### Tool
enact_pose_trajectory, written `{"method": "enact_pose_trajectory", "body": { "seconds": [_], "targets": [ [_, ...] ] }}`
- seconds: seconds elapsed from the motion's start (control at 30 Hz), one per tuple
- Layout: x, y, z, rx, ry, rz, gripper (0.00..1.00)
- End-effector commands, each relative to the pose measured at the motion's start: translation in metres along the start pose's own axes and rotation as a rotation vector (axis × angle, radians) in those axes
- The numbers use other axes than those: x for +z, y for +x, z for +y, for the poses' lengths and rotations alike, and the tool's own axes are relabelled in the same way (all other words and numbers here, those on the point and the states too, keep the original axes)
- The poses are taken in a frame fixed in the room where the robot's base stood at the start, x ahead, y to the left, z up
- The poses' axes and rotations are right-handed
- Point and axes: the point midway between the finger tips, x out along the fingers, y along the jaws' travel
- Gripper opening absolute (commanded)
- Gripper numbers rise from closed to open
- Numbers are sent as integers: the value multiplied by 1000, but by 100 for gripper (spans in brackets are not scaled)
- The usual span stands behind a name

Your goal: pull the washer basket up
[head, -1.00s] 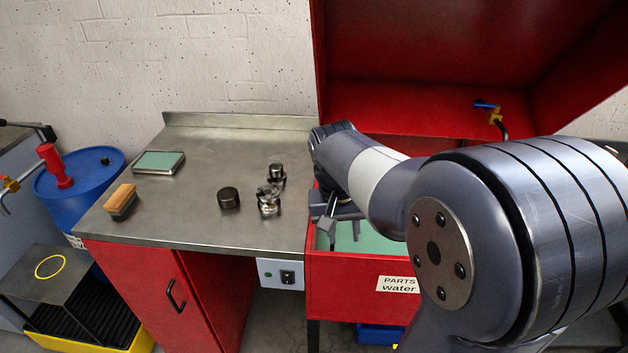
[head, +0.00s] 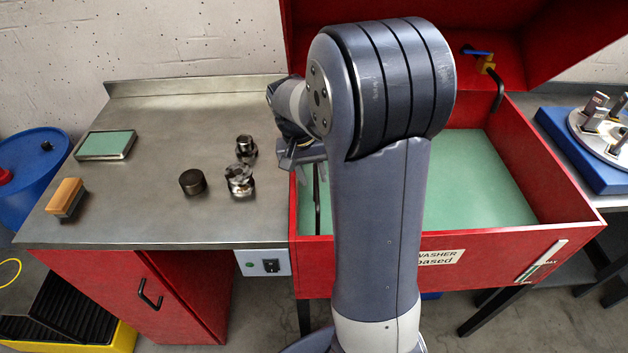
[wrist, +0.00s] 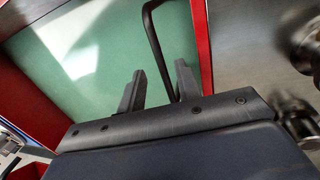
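The washer is a red tank (head: 400,250) with green liquid (head: 470,185) inside. The basket's body is hidden under the liquid or behind my arm. A dark bar, apparently the basket handle (head: 317,200), stands at the tank's left wall. In the wrist view the handle (wrist: 154,45) is a bent dark rod that runs down toward the space between my fingers. My gripper (wrist: 162,85) is open, its two dark fingers apart, with the rod nearer the right finger. I cannot tell whether they touch. In the head view my gripper (head: 302,158) is by the tank's left edge, partly hidden by my arm.
A steel bench (head: 130,215) adjoins the tank on the left, with several metal parts (head: 240,180), a brush (head: 65,197) and a green-topped pad (head: 106,145). The raised red lid (head: 540,40) and a tap (head: 487,65) are behind. A blue-based fixture (head: 580,150) stands at right.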

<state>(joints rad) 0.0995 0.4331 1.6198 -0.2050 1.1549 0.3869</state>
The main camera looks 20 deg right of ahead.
Motion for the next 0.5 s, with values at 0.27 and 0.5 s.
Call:
{"method": "enact_pose_trajectory", "body": {
  "seconds": [0.27,0.5],
  "targets": [
    [0,27,0,1,-1,-1,33],
    [0,29,0,0,-1,0,33]
  ]
}}
